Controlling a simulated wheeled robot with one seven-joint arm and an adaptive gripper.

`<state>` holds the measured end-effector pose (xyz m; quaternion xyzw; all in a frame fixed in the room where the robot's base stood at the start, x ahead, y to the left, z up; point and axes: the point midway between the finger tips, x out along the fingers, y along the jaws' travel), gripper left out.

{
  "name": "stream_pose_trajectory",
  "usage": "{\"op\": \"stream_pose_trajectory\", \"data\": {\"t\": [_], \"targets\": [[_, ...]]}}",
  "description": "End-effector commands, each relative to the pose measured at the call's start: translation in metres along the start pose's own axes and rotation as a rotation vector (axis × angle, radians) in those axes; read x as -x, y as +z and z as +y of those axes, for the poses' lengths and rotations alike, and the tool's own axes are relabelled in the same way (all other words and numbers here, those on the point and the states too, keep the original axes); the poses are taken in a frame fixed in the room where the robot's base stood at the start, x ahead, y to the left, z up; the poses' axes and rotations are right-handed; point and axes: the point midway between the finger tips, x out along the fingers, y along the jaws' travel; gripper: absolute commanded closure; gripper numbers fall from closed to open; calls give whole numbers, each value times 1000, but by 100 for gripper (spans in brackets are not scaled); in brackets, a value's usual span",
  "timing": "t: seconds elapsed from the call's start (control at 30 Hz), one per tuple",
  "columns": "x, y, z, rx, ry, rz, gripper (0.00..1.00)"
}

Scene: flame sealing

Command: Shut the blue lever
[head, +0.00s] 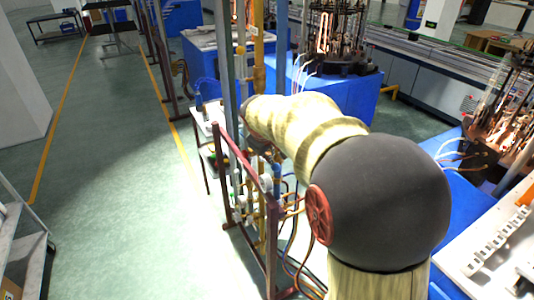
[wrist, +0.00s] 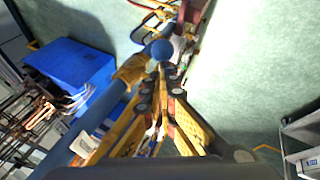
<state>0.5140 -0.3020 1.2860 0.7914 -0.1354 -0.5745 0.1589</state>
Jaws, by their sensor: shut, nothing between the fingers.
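In the wrist view, a round blue end (wrist: 162,49) shows just beyond my fingertips; it may belong to the blue lever, but I cannot tell for sure. My gripper (wrist: 166,72) is shut and empty, its yellow-and-grey fingers together close to that blue end. Whether they touch it is unclear. In the head view my gripper is mostly hidden behind my cream arm at the pipe stand, and I cannot make out the lever there.
A yellow pipe (wrist: 132,71) and a thick blue pipe (wrist: 98,112) run beside my fingers. Open green floor (head: 110,190) lies left.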

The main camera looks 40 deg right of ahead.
Motion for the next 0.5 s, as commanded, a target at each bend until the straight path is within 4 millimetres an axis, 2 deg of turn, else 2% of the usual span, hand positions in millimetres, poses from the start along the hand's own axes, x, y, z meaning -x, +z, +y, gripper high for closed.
{"op": "stream_pose_trajectory", "data": {"t": [0.27, 0.5], "targets": [[-1, 1, 0, -2, 2, 5, 100], [-9, 10, -6, -25, 26, 71, 100]]}}
